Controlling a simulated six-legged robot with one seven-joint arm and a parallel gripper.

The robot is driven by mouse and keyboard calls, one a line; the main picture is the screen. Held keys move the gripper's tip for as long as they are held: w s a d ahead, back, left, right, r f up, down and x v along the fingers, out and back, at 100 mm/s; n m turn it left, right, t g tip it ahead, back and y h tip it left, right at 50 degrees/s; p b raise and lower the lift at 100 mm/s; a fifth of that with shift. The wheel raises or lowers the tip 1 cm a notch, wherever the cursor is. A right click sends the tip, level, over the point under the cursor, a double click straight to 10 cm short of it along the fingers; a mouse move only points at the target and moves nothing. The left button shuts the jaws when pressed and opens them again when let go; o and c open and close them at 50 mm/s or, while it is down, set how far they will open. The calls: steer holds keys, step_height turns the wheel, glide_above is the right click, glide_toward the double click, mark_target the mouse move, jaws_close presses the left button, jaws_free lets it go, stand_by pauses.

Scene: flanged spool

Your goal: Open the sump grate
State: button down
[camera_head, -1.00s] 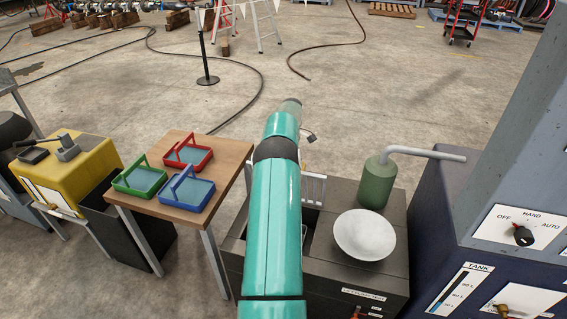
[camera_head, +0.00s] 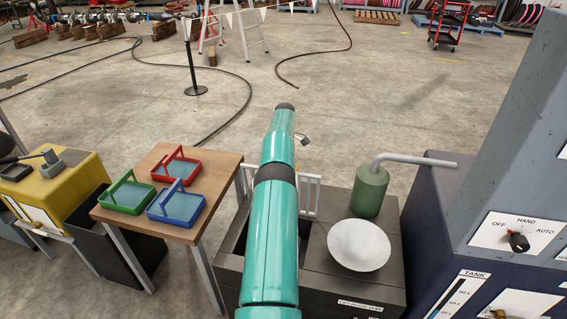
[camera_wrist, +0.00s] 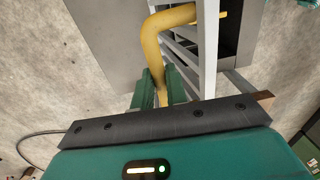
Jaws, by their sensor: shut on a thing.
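The sump grate (camera_head: 309,195) is a panel of pale bars. It stands steeply raised at the far edge of the dark sump box (camera_head: 345,262), with my arm crossing in front of its middle. The wrist view shows its grey bars (camera_wrist: 207,45) at an angle, with a dark opening beside them. A bent yellow handle (camera_wrist: 170,19) is at the grate. My gripper (camera_wrist: 160,88) has its green fingers shut around the handle's lower end. In the head view my arm hides the gripper and handle.
A green canister (camera_head: 369,192) with a bent grey pipe and a white bowl (camera_head: 359,245) stand on the box's right part. A blue cabinet (camera_head: 440,225) is close on the right. A wooden table (camera_head: 205,200) with red, green and blue trays is on the left.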

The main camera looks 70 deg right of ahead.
steer(key=c, duration=1.4)
jaws_free()
steer(key=shift+r, duration=0.15)
step_height(320, 180, up, 3)
steer(key=shift+f, duration=0.2)
steer(key=a+r, duration=0.1)
steer(key=r, duration=0.1)
steer(key=s+a+r, duration=0.1)
steer(key=a+r, duration=0.3)
steer(key=shift+s+r, duration=0.3)
steer(key=s+a+r, duration=0.2)
steer(key=a+r, duration=0.1)
steer(key=a, duration=0.5)
steer(key=shift+s+r, duration=0.3)
steer(key=shift+s, duration=0.1)
